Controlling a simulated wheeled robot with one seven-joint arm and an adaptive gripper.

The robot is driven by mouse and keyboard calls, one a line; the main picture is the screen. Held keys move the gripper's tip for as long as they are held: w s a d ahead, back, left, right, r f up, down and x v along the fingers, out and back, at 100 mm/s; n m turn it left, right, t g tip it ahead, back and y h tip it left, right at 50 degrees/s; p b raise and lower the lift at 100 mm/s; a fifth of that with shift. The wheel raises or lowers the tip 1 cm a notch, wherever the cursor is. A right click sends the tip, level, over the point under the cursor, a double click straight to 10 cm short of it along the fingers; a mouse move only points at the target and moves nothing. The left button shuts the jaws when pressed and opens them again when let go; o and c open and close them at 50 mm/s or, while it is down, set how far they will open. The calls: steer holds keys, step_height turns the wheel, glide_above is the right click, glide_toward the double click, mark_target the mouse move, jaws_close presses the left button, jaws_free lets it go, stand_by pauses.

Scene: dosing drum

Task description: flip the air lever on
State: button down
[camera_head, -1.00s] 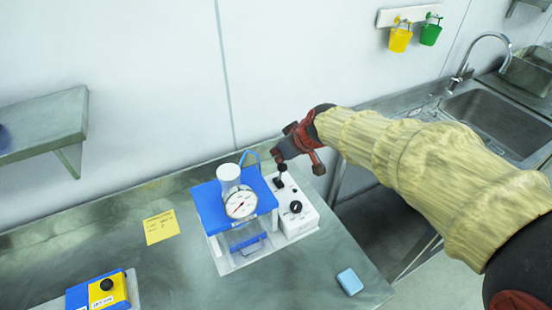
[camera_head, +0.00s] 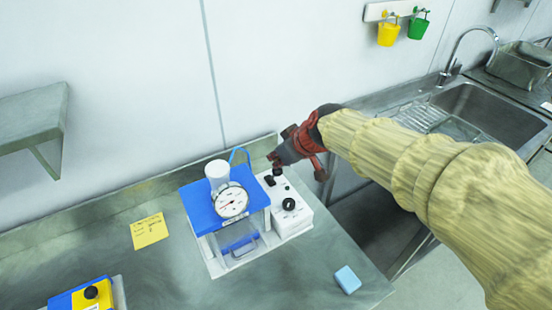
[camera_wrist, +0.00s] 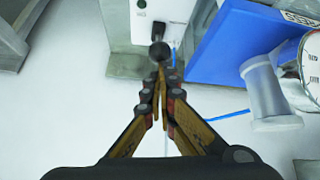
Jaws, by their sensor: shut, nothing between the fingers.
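The air lever (camera_head: 277,171) is a short black stick with a round knob on the white control box (camera_head: 303,218). In the wrist view the lever's dark knob (camera_wrist: 159,51) stands just beyond my fingertips, below a green spot on the box. My gripper (camera_head: 271,158) is shut and empty, its tips close behind and above the lever. In the wrist view my gripper (camera_wrist: 160,76) points at the knob; whether it touches cannot be told. The lever's base is partly hidden.
Beside the control box stands a blue-topped press (camera_head: 196,213) with a dial gauge (camera_head: 231,202), white cup (camera_head: 217,174) and blue hose (camera_head: 240,152). A yellow note (camera_head: 149,231), yellow-blue box (camera_head: 80,296) and light-blue block (camera_head: 348,280) lie around it.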

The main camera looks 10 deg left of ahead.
steer(key=shift+s+d+f, duration=0.15)
steer(key=shift+s+f, duration=0.1)
steer(key=shift+f, duration=0.55)
step_height(320, 180, up, 4)
steer(key=w+a+p, duration=0.2)
steer(key=a+p, duration=0.1)
steer(key=s+d+r+p, duration=0.1)
steer(key=s+d+r, duration=0.3)
steer(key=s+d, duration=0.2)
steer(key=shift+s+d+r, duration=0.2)
steer(key=shift+s+r, duration=0.1)
